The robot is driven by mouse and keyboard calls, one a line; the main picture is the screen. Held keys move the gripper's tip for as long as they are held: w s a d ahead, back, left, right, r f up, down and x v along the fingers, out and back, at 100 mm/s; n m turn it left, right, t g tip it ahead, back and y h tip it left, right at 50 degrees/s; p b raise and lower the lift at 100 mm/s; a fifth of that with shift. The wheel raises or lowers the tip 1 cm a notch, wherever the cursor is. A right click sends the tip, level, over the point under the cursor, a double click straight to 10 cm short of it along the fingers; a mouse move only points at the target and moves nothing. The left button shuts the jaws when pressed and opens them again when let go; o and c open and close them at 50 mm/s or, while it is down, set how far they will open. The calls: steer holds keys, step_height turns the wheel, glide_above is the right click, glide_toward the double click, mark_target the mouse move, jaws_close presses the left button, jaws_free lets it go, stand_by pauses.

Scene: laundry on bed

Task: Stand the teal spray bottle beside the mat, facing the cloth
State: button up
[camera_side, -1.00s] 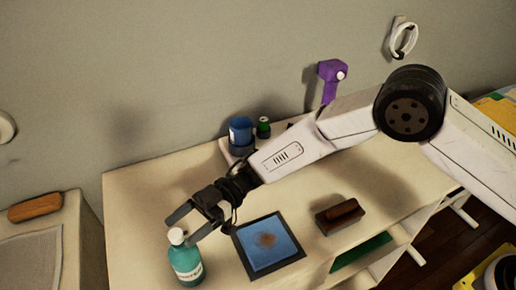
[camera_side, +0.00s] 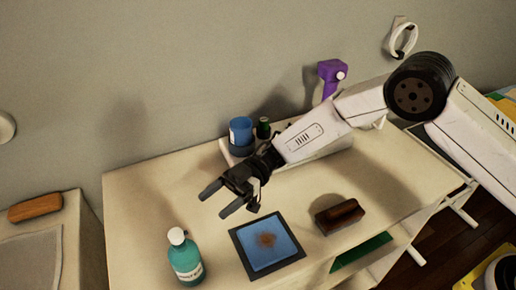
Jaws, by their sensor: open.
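The teal spray bottle (camera_side: 186,262) with a white cap and label stands upright near the front of the table, left of the dark mat (camera_side: 240,256). A gap of bare table lies between bottle and mat. A blue cloth (camera_side: 262,252) with a brown stain lies flat on the mat. I cannot tell which way the bottle faces. My gripper (camera_side: 217,201) is open and empty, above the table behind the bottle and mat, apart from both. Its fingers point toward the lower left.
A brown brush (camera_side: 340,216) lies right of the mat. A blue container (camera_side: 240,131) and a small green-topped bottle (camera_side: 263,128) stand at the back. A purple spray head (camera_side: 331,80) shows behind my arm. The table's left part (camera_side: 140,195) is clear.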

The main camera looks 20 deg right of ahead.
steer(key=w+d+r+m+t+h, duration=0.3)
steer(key=w+d+m+t, duration=0.25)
steer(key=d+t, duration=0.2)
steer(key=w+d+r+m+t+h, duration=0.2)
steer(key=w+d+m+t, duration=0.35)
steer(key=t, duration=0.25)
steer(key=s+d+m+t+h, duration=0.1)
steer(key=s+d+m+h, duration=0.2)
steer(key=d+m+h, duration=0.75)
steer(key=s+d+f+g, duration=0.2)
steer(key=s+d+g, duration=0.1)
steer(key=s+d, duration=0.4)
steer(key=s+d+f+m+g+h, duration=0.1)
steer(key=s+d+g, duration=0.3)
steer(key=s, duration=0.9)
steer(key=d+f, duration=0.1)
steer(key=d, duration=0.2)
steer(key=shift+f, duration=0.15)
